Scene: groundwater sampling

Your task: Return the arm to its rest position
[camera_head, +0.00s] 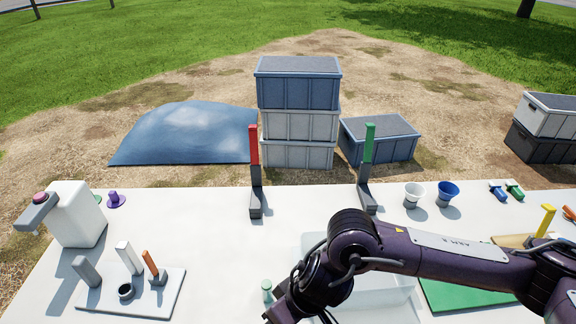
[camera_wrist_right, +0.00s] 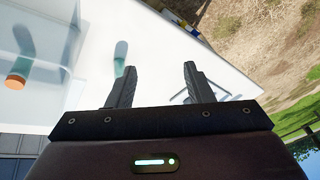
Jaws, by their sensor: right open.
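My right arm (camera_head: 440,258) comes in from the right in the head view and bends down over the near middle of the white table (camera_head: 200,225). Its gripper is not clearly seen there, at the bottom edge. In the right wrist view my right gripper (camera_wrist_right: 158,78) has its two dark fingers apart, with nothing between them. A small green vial (camera_wrist_right: 120,58) stands on the table beyond the left finger; a green vial (camera_head: 267,290) also shows beside the arm in the head view. My left gripper is not in view.
A clear bin (camera_head: 398,304) lies partly under my arm, with a green mat (camera_head: 465,295) to its right. Red (camera_head: 254,145) and green (camera_head: 369,143) posts stand at the far edge. A tool board (camera_head: 165,295) and white dispenser (camera_head: 75,215) stand left. The table's middle left is clear.

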